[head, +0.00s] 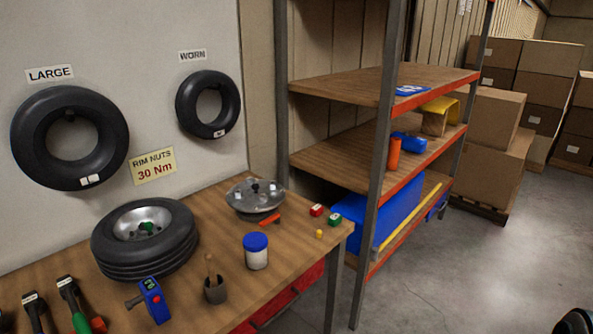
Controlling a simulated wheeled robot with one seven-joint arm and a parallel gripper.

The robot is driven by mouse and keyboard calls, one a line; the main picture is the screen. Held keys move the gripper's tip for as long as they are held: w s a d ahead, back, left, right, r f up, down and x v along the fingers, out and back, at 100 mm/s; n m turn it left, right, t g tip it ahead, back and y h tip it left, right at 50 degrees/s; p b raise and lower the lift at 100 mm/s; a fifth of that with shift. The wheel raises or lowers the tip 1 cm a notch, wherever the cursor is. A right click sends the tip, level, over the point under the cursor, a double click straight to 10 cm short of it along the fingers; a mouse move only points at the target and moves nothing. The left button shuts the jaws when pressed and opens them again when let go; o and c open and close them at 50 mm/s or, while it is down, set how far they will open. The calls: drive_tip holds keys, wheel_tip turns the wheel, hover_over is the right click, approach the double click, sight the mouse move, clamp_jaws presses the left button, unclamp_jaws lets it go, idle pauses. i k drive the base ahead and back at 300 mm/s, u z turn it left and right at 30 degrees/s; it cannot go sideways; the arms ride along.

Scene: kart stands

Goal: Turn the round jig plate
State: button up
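The round jig plate (254,207) looks like the grey metal disc near the back right of the wooden bench, with a domed grey piece and small studs on top. An orange piece (270,218) shows at its front edge. Its underside is hidden. My gripper is not recognisable in the head view, and nothing is seen touching the plate.
A tyre on a rim (146,238) lies left of the plate. A blue-lidded jar (256,251), a brush pot (215,289) and a blue tool (153,300) stand in front. Small red (316,210) and green (334,219) blocks sit right.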

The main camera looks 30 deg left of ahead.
sight(248, 203)
drive_tip(key=u, duration=0.3)
drive_tip(key=i, duration=1.2)
drive_tip(key=u, duration=1.55)
drive_tip(key=i, duration=0.6)
drive_tip(key=u, duration=0.65)
